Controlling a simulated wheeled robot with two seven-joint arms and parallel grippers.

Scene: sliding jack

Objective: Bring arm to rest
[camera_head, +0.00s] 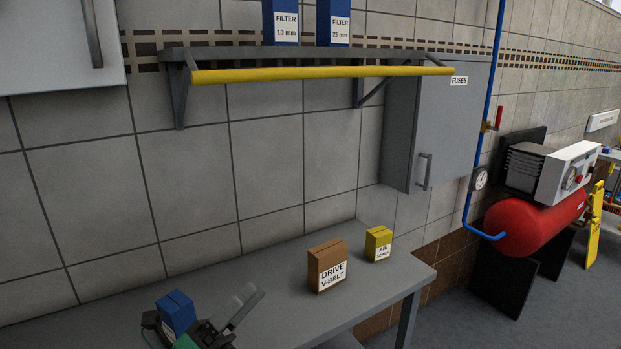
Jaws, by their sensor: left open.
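My left gripper (243,306) is low in the head view, over the left part of the grey table (275,295). Its fingers are apart and I see nothing between them. A blue box (177,311) stands right behind my left arm, which hides its lower part. I cannot tell whether they touch. My right gripper is not in the view.
A brown drive V-belt box (327,267) and a small yellow box (378,244) stand on the table, right of the gripper. A shelf (290,54) with a yellow bar (320,73) and a fuse cabinet (440,125) are on the wall. A red compressor tank (530,222) is at the right.

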